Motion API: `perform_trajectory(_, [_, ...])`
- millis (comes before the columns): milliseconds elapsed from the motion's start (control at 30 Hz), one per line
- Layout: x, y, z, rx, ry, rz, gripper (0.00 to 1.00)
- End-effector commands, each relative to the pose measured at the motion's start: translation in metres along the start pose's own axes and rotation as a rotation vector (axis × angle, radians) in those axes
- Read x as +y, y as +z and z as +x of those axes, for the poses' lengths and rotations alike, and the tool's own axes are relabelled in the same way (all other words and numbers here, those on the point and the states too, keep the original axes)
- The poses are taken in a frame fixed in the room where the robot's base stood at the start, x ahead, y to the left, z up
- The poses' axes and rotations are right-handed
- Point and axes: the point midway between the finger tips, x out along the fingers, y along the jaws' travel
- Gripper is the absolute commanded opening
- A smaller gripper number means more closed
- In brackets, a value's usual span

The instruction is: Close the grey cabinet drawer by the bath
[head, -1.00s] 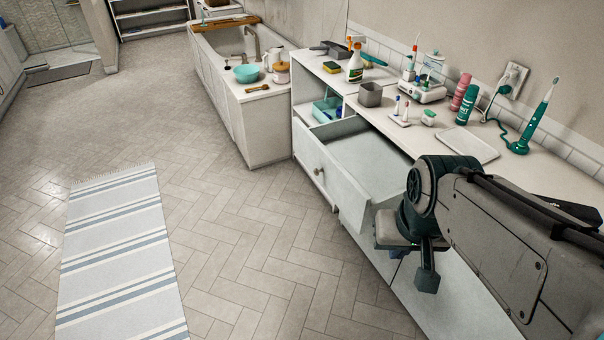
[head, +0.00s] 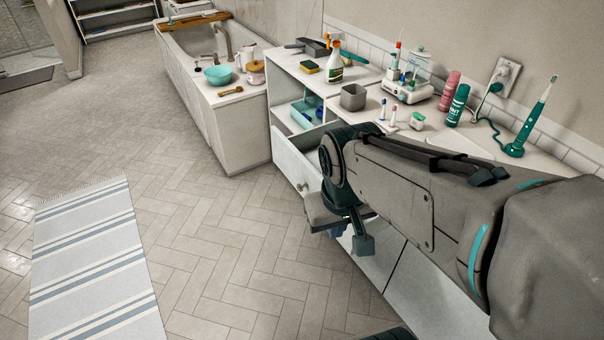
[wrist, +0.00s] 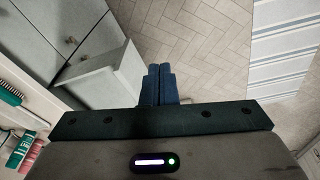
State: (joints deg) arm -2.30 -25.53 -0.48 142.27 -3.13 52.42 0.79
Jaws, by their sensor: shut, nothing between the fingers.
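The grey cabinet drawer (head: 296,166) is pulled out of the white cabinet by the bath in the head view. Its front with a round knob faces the floor area, and my arm hides much of the drawer. In the wrist view a pale panel (wrist: 98,78), seemingly the drawer, juts out just left of my gripper (wrist: 159,70). My gripper's dark blue fingers are shut together with nothing between them. Their tips lie over the floor beside the panel's outer end; I cannot tell whether they touch it.
The countertop (head: 345,108) holds a spray bottle (head: 334,62), a grey cup (head: 353,97), toothbrushes and tubes. The bath (head: 186,50) stands beyond the cabinet. A striped rug (head: 95,265) lies at left. The tiled floor (head: 220,230) between rug and cabinet is clear.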

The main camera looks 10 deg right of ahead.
Motion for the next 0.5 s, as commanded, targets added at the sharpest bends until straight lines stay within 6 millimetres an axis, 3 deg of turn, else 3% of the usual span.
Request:
perform_trajectory(33, [-0.001, 0.001, 0.018, -0.046, 0.019, -0.055, 0.00])
perform_trajectory(267, [0.005, -0.004, 0.087, -0.323, 0.191, -0.434, 0.00])
perform_trajectory(500, [0.007, -0.030, 0.152, -0.615, 0.437, -0.848, 0.00])
